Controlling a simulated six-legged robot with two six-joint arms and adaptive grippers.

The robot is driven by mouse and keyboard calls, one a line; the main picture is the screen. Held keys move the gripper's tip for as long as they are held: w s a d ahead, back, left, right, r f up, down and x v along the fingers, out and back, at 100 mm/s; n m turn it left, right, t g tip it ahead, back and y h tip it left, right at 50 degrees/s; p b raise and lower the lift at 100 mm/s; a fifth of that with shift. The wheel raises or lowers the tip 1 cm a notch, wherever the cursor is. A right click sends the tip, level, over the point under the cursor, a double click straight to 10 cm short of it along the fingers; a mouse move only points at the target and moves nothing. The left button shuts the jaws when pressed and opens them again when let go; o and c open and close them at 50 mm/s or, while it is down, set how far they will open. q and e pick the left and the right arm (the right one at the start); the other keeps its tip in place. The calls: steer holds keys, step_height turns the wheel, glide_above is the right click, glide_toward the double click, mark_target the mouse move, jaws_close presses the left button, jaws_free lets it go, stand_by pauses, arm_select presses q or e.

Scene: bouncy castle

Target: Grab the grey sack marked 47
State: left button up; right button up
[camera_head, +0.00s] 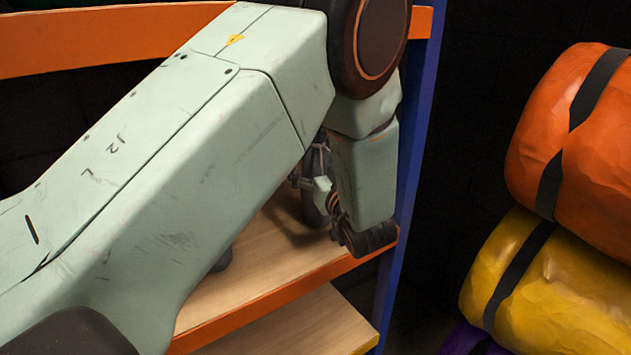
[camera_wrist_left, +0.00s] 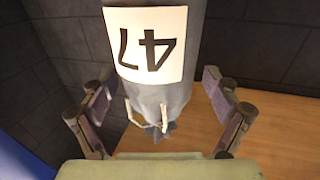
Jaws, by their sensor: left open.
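The grey sack marked 47 (camera_wrist_left: 152,60) fills the upper middle of the left wrist view. Its white label reads upside down, and its tied neck with pale cord points toward me. My left gripper (camera_wrist_left: 158,88) is open, with one finger on each side of the sack and visible gaps between fingers and sack. In the head view my left arm reaches across the shelf, and its forearm and wrist hide most of the sack and gripper. My right gripper is in neither view.
The sack is at a wooden shelf board (camera_head: 262,262) with an orange front edge, and a blue upright (camera_head: 411,165) stands at its right end. A lower board (camera_head: 310,325) lies beneath. Orange (camera_head: 585,140) and yellow (camera_head: 545,285) strapped rolls are stacked at the right.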

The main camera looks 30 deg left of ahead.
arm_select(q)
steer(key=shift+d+r, duration=0.1)
steer(key=shift+r, duration=0.05)
steer(key=shift+w+a+f, duration=0.2)
steer(key=shift+a, duration=0.05)
steer(key=shift+f, duration=0.1)
steer(key=shift+c, duration=0.8)
steer(key=shift+s+d+r, duration=0.25)
steer(key=c, duration=0.6)
steer(key=shift+w+a+f, duration=0.15)
steer(key=c, duration=1)
